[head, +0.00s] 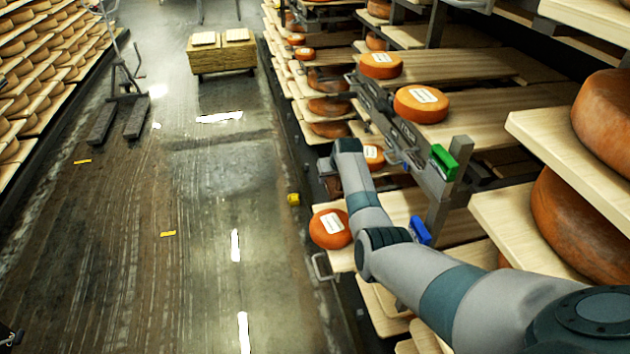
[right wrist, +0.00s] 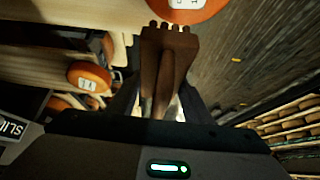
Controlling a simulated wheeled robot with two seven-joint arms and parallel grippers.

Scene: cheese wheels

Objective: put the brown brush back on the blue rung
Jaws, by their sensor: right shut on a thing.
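The brown brush (right wrist: 168,62) shows in the right wrist view, with its toothed head at the top and its handle running down into my right gripper (right wrist: 163,108). My right gripper is shut on the handle. In the head view my right gripper (head: 328,168) is at the end of my arm, beside the shelf fronts; the brush is small and mostly hidden there. The blue rung (head: 420,231) sticks out of the rack upright, right of and below the gripper, apart from it.
Orange cheese wheels (head: 330,229) lie on wooden shelves (head: 500,77) close to my right arm. The aisle floor (head: 200,270) at left is open.

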